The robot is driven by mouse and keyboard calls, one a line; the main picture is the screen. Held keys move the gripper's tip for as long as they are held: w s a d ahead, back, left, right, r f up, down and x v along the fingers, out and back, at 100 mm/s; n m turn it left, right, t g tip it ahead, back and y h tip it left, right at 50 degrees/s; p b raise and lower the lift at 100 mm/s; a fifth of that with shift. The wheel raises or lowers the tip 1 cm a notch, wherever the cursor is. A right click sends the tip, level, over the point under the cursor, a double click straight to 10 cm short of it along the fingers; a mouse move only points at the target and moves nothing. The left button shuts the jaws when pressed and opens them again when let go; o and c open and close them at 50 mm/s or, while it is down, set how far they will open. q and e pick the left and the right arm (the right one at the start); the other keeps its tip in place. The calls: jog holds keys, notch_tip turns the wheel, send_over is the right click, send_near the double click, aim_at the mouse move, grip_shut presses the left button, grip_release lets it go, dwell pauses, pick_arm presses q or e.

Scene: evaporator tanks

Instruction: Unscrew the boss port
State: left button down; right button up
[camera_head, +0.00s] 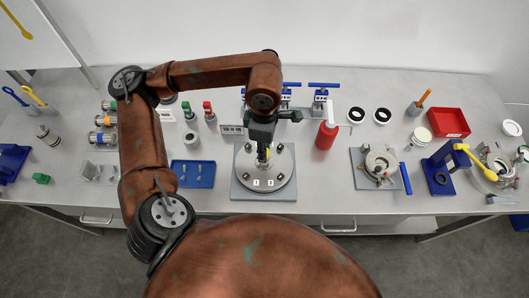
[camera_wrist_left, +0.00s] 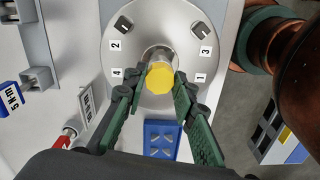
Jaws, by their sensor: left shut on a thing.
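A round metal flange (camera_head: 281,168) with numbered labels lies on a grey square base plate (camera_head: 240,192) at the middle of the table. In the left wrist view the flange (camera_wrist_left: 190,22) shows labels 1 to 4. The boss port (camera_wrist_left: 160,76), with a yellow many-sided head, is at the centre of the flange. My left gripper (camera_head: 263,150) points down over the flange centre. In the left wrist view its fingertips (camera_wrist_left: 160,84) close on the two sides of the yellow head. The lower part of the port is hidden. My right gripper is not in view.
A blue tray (camera_head: 192,182) lies left of the base plate.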

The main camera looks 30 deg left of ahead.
pick_arm(q)
jog(key=shift+n, duration=0.6)
jog(key=n, duration=0.5)
jog(key=c, duration=1.9)
grip_release()
